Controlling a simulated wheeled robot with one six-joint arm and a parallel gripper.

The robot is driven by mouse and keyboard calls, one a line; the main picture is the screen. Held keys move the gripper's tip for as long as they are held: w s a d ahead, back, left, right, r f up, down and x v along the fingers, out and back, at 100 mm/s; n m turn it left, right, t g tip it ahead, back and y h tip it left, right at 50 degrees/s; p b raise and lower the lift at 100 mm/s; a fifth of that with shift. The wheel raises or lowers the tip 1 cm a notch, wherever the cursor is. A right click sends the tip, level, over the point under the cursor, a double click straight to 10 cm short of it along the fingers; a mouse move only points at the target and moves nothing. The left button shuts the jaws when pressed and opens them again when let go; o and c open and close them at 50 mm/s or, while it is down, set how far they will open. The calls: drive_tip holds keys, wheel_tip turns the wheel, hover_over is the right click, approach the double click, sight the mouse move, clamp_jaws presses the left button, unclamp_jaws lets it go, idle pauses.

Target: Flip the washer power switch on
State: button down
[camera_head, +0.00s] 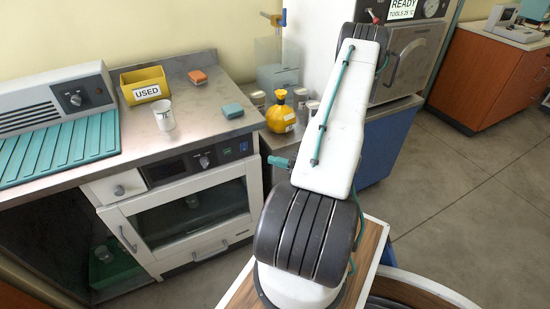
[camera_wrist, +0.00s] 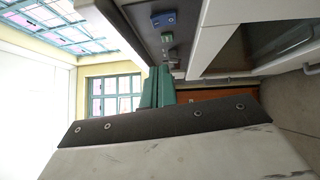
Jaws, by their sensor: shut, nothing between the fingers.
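The washer (camera_head: 195,215) is the white machine with a glass door under the steel counter, at the left in the head view. Its dark control panel (camera_head: 172,172) carries a knob (camera_head: 204,162), a small green piece (camera_head: 227,151) and a small blue piece (camera_head: 244,146) at the right end. The fingers also show in the wrist view (camera_wrist: 158,86).
The counter (camera_head: 200,125) holds a yellow USED bin (camera_head: 144,82), a white cup (camera_head: 164,117), an orange sponge (camera_head: 198,77) and a teal one (camera_head: 232,111). A yellow bottle (camera_head: 280,112) and jars stand right of it. Floor is open before the washer.

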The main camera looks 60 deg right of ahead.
approach(241, 145)
drive_tip(key=w+a, duration=0.2)
drive_tip(key=a, duration=0.2)
drive_tip(key=shift+w+d+r, duration=0.15)
drive_tip(key=shift+w+d, duration=0.5)
drive_tip(key=shift+w, duration=0.2)
drive_tip(key=shift+w+d+r, duration=0.1)
drive_tip(key=shift+w+d, duration=0.55)
drive_tip(key=shift+w, duration=0.25)
